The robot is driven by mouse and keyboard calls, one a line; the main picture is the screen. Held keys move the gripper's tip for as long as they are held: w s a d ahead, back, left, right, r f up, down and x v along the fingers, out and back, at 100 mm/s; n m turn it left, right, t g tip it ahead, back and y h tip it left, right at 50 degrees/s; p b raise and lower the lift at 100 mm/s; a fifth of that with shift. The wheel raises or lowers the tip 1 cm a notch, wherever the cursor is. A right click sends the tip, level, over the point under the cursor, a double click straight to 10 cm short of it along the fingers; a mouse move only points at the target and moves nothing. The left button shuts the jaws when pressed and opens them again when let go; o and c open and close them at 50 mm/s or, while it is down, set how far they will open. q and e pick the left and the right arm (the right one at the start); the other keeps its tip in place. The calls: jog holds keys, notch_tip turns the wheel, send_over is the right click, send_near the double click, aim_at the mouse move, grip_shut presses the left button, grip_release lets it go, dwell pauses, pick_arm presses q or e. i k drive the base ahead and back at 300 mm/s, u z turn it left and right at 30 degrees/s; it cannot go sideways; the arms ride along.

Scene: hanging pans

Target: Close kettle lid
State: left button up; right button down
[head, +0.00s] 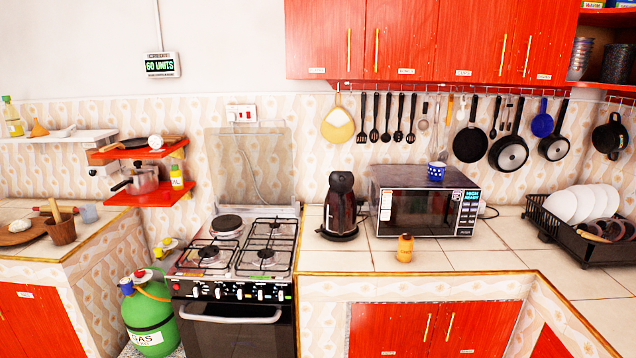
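A dark brown electric kettle (341,212) stands upright on its base on the tiled counter, just left of the microwave. Its rounded top (341,181) shows as a dark shape above the body. At this size I cannot tell how far the lid stands open. Neither of my grippers shows in the head view, so nothing of mine is seen touching the kettle.
A small wooden-looking jar (404,248) is in front. The gas stove (240,255) is to the left. A dish rack (580,230) is at right. Counter in front of the kettle is clear.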

aim_at(341, 182)
jog(key=u, duration=0.6)
jog(key=i, duration=0.7)
jog(key=u, duration=0.25)
